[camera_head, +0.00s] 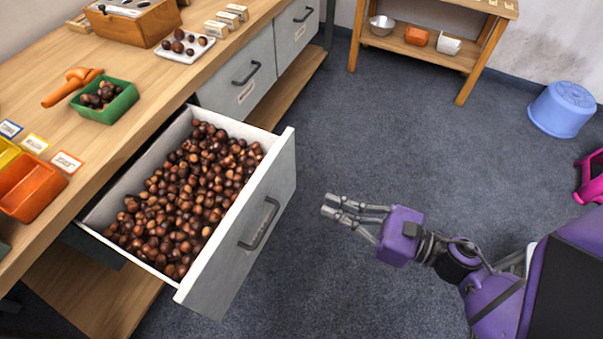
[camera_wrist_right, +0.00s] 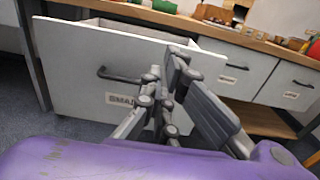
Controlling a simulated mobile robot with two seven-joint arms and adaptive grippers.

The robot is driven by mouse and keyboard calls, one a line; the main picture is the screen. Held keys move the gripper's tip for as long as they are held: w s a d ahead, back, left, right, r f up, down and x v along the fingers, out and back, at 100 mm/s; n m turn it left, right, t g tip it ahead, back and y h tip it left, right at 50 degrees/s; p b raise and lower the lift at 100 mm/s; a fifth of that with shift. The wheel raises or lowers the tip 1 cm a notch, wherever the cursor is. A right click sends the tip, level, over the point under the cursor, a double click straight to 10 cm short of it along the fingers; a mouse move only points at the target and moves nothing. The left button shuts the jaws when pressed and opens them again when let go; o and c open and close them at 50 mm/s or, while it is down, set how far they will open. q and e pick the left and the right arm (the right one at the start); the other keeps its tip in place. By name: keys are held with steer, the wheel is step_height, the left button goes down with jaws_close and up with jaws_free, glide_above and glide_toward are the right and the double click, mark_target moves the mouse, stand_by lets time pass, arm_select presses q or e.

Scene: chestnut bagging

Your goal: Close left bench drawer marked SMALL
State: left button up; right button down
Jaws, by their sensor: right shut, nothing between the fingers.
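The bench drawer (camera_head: 282,183) stands pulled out from the bench in the head view, filled with many loose chestnuts (camera_head: 190,190). Its grey front carries a dark bar handle (camera_head: 259,223). In the right wrist view the drawer front (camera_wrist_right: 75,65) shows a label (camera_wrist_right: 120,100) reading SMALL, partly hidden by my fingers. My right gripper (camera_head: 328,204) is shut and empty. It is in front of the drawer, to the right of the handle and apart from it in the head view. My left gripper is in neither view.
The wooden bench top (camera_head: 150,75) holds a green tray of chestnuts (camera_head: 104,102), an orange scoop (camera_head: 68,87) and an orange bin (camera_head: 30,187). Two shut drawers (camera_head: 240,83) lie farther along. A blue tub (camera_head: 562,108) stands at right. Floor around my right gripper is clear.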

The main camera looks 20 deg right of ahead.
mark_target(261, 181)
steer(key=x, duration=1.2)
steer(key=shift+w+a+p, duration=0.1)
steer(key=shift+p, duration=0.3)
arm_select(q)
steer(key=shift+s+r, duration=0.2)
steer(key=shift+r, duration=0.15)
arm_select(e)
steer(key=shift+w+a, duration=0.35)
